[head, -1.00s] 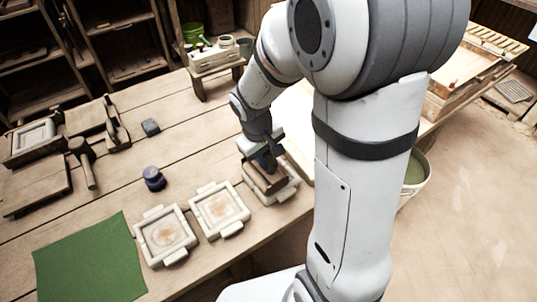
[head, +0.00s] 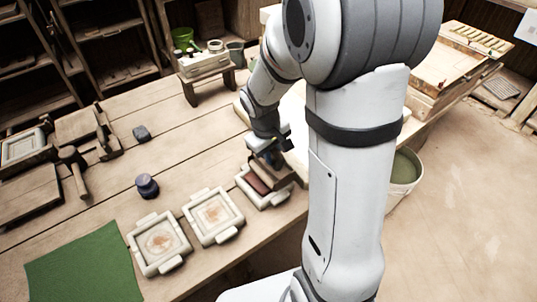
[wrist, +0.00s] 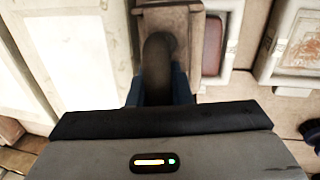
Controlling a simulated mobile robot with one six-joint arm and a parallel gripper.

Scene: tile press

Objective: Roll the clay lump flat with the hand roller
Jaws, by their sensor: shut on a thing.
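My gripper (head: 271,158) is shut on the dark upright handle (wrist: 158,65) of a wooden block-like tool (wrist: 183,22). I cannot make out a roller cylinder on this tool. In the head view the tool (head: 284,177) is over the right side of the rightmost pale frame mould (head: 268,205). A smooth reddish-brown slab (head: 255,181), perhaps the clay, shows in the mould left of the tool. The slab also shows in the wrist view (wrist: 211,32), beside the tool. Whether the tool touches the slab is hidden. I see no distinct round lump.
Two pale moulds with stained centres (head: 160,243) (head: 213,216) stand to the left. A dark blue knob-like object (head: 147,186), a green mat (head: 85,268) and a mallet (head: 73,170) lie further left. A bucket (head: 404,171) stands beyond the bench's right edge.

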